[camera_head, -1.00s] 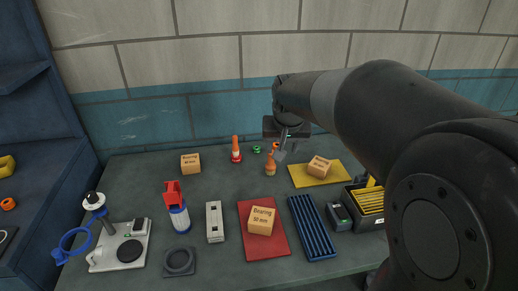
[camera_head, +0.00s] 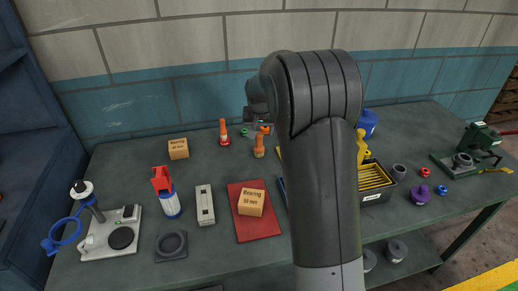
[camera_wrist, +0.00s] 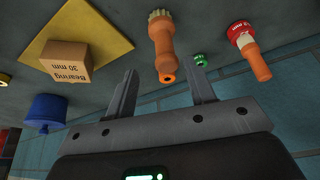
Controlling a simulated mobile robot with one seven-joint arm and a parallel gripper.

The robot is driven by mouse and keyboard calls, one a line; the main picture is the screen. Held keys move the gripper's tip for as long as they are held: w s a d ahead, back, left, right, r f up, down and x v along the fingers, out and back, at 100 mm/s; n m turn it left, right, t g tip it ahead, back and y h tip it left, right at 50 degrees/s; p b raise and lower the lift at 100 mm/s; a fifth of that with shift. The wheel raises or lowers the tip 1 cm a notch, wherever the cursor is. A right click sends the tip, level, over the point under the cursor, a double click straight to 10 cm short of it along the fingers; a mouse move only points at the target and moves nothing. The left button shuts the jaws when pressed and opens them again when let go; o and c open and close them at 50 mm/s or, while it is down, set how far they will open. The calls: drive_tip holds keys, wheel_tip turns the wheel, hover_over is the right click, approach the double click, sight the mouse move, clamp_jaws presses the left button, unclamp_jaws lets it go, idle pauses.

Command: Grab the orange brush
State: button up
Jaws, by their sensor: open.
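The orange brush (camera_head: 258,148) stands on the dark green bench, bristles down, in the head view. In the wrist view the brush (camera_wrist: 162,42) is top centre, its pale bristles at the top and the holed end of its handle pointing towards my gripper. My gripper (camera_wrist: 165,82) is open and empty, its two fingers on either side of the line of the handle end. I cannot tell whether the handle end is between the fingers. In the head view my gripper (camera_head: 256,129) is just behind the brush, mostly hidden by my arm.
An orange-handled piece with a red base (camera_head: 223,134) stands left of the brush; it also shows in the wrist view (camera_wrist: 247,47). A small green ring (camera_wrist: 201,60) lies near the right finger. A bearing box (camera_wrist: 67,62) sits on a yellow mat (camera_wrist: 105,22). The tiled wall (camera_head: 190,100) is close behind.

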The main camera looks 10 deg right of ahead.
sight(259, 135)
drive_tip(key=x, duration=0.6)
drive_tip(key=shift+w+a+f, duration=0.2)
drive_tip(key=shift+a+f, duration=0.05)
drive_tip(key=shift+a, duration=0.1)
drive_tip(key=shift+c, duration=0.4)
clamp_jaws()
drive_tip(key=shift+r, duration=0.15)
